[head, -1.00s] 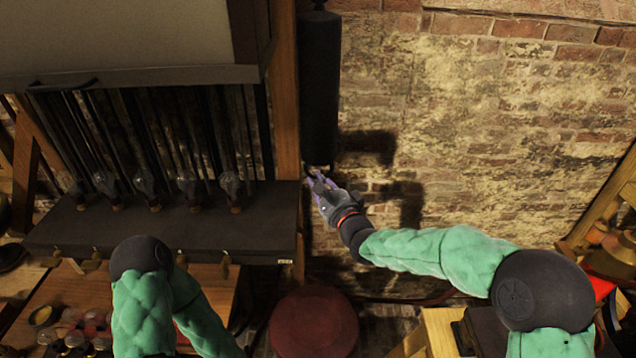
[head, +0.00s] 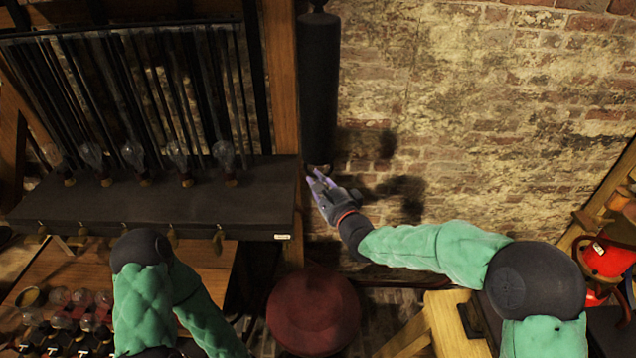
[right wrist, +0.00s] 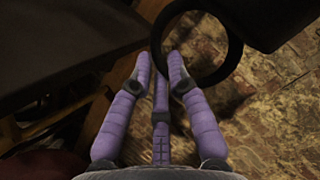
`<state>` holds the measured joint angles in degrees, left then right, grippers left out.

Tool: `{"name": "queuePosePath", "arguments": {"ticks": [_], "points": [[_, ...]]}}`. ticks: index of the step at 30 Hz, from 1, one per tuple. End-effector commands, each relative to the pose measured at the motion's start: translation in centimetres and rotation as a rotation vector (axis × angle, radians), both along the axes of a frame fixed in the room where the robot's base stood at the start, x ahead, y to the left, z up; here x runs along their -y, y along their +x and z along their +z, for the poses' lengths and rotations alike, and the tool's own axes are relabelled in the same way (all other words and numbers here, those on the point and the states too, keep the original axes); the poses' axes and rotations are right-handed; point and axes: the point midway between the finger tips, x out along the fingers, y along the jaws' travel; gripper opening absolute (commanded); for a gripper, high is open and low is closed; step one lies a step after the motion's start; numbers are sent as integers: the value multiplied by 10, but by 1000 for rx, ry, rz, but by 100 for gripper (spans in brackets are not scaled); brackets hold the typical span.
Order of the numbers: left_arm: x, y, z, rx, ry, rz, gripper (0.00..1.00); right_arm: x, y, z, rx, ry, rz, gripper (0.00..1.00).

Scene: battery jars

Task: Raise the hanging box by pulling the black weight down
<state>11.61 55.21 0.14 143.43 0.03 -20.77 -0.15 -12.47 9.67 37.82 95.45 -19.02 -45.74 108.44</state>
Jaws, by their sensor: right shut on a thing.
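The black weight (head: 319,90) is a tall dark cylinder hanging upright beside the wooden post. A black ring (right wrist: 229,66) hangs at its bottom end, seen in the right wrist view. My right gripper (head: 317,181) is just below the weight, shut on the ring; its purple fingers (right wrist: 160,65) close around the ring's near-left edge.
A dark shelf (head: 150,205) with several glass bulbs lies below the box. A red round stool (head: 312,312) stands under the weight. A brick wall (head: 470,130) is behind. Wooden frames and red items (head: 606,258) are at the right.

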Motion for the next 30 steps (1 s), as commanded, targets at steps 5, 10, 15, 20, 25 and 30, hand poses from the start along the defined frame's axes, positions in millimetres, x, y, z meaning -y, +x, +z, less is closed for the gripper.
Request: {"name": "queuePosePath", "arguments": {"ticks": [5,10,15,20,25,30], "points": [[0,0,0,0,0,0,40,-1,-2,-10,-19,-3,3,29],[0,0,0,0,0,0,40,-1,-2,-8,-16,-4,2,42],[0,0,0,0,0,0,40,-1,-1,-6,-13,-3,1,42],[0,0,0,0,0,0,40,3,-7,-6,-13,-3,1,42],[0,0,0,0,0,0,40,14,-28,-5,-12,-3,1,42],[0,0,0,0,0,0,40,29,-56,-5,-11,-2,0,42]]}}
